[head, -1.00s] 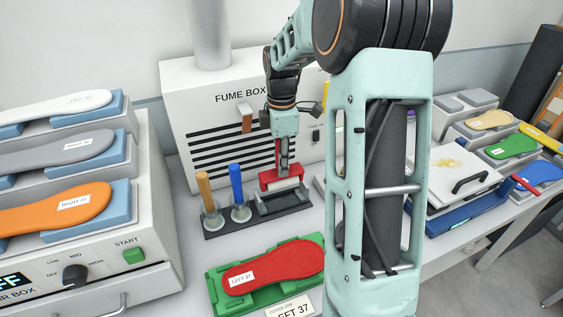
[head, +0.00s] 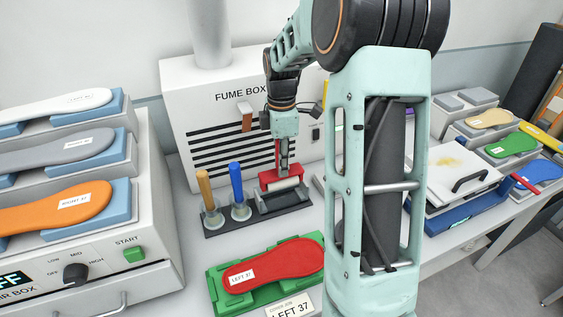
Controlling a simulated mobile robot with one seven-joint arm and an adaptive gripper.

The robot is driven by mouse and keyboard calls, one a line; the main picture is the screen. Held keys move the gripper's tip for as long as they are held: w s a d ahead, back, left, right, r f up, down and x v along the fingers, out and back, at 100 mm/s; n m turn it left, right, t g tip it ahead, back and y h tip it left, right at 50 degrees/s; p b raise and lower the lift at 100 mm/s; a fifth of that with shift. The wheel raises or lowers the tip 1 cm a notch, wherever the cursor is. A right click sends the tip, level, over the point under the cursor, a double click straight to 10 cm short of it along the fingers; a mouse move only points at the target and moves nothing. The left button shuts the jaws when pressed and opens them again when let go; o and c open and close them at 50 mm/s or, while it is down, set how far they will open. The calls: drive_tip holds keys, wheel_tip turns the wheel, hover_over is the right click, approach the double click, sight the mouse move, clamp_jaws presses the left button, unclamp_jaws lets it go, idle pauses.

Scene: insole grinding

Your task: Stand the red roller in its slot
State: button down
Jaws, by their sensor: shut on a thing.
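The red roller (head: 280,179) has a red frame and a pale roll along its lower front. It is upright at the back of the dark grey holder (head: 284,201), at or just above the slot. I cannot tell whether it touches the bottom. My gripper (head: 283,167) points down and is shut on the roller's upright red handle. The fingertips are small in view, and the far side of the roller is hidden.
A brush with a wooden handle (head: 203,188) and one with a blue handle (head: 236,184) stand in cups left of the roller. The fume box (head: 235,130) is close behind. A red insole (head: 273,269) lies on a green form in front. My arm hides the bench's middle right.

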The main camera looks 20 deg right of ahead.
sight(281, 179)
drive_tip(key=shift+f+b, duration=1.5)
drive_tip(key=shift+f, duration=1.45)
idle(2.0)
drive_tip(key=c, duration=1.6)
unclamp_jaws()
drive_tip(key=shift+o, duration=1.1)
drive_tip(key=shift+r, duration=0.1)
drive_tip(key=shift+r+p, duration=2.8)
drive_tip(key=shift+r, duration=0.6)
